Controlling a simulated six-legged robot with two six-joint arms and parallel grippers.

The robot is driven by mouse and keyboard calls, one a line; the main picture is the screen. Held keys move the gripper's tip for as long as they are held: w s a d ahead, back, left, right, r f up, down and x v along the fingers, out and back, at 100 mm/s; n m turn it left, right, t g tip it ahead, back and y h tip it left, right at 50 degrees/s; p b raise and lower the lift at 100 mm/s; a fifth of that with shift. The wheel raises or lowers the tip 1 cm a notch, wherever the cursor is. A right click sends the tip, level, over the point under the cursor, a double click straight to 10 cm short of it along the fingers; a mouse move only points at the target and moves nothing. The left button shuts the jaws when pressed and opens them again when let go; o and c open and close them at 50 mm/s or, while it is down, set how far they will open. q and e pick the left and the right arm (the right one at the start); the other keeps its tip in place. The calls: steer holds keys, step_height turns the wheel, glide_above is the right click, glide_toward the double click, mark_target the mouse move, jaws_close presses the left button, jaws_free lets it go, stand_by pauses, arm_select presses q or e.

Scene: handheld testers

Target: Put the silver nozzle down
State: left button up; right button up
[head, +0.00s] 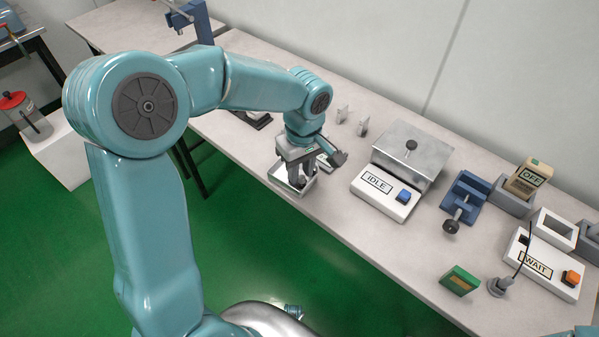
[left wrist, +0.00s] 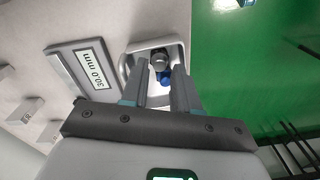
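My left gripper (head: 297,183) reaches down into a small white-rimmed tray (head: 283,184) at the table's front edge. In the left wrist view its two dark fingers (left wrist: 160,68) stand apart over the tray (left wrist: 130,64). A round grey, metallic-looking piece (left wrist: 158,59), which looks like the silver nozzle, shows between the fingertips. A blue piece (left wrist: 165,77) shows just beside it. I cannot tell whether the fingers touch the grey piece or whether it rests in the tray. In the head view the gripper hides it. My right gripper is not clearly seen.
A grey device reading 30.0 mm (left wrist: 84,70) sits beside the tray. To the right stand the IDLE tester (head: 385,193), a blue clamp (head: 464,203), the OFF block (head: 531,178), the WAIT tester (head: 541,262) and a green block (head: 460,280). The table front between tray and green block is clear.

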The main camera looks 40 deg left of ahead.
mark_target(303, 177)
arm_select(q)
steer(key=shift+s+d+f+g, duration=0.15)
steer(key=shift+s+f+g, duration=0.25)
steer(key=shift+f, duration=0.5)
step_height(303, 177, up, 12)
steer(key=w+p, duration=0.1)
steer(key=p, duration=0.1)
steer(key=shift+w+r+p, duration=0.15)
steer(key=shift+r+p, duration=0.05)
steer(key=shift+p, duration=0.15)
